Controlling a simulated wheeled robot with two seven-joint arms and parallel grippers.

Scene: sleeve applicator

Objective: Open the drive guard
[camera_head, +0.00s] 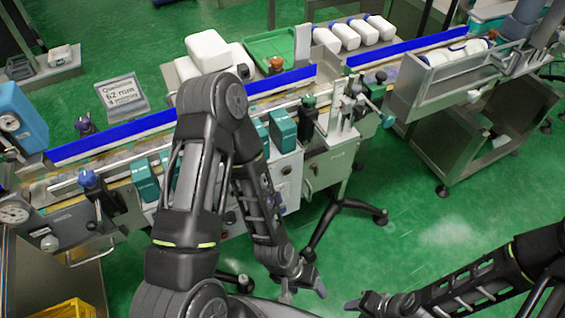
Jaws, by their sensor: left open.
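I cannot tell for sure which part is the drive guard. A pale cabinet panel (328,172) with a small dark latch is on the machine front below the conveyor, right of centre. It looks shut. Several teal housings (283,128) sit along the front edge above it. My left arm crosses the machine front and hides part of it. My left gripper (304,292) hangs low over the floor, open and empty, apart from the machine. My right gripper (358,303) is at the bottom edge, right of the left one; its jaws are too unclear to read.
The conveyor with blue rails (405,48) runs across the back. White bottles (345,35) lie behind it. A dark caster leg (340,215) juts toward me. A steel stand (455,130) is at right and a yellow crate (68,310) at lower left. Green floor (430,235) is free.

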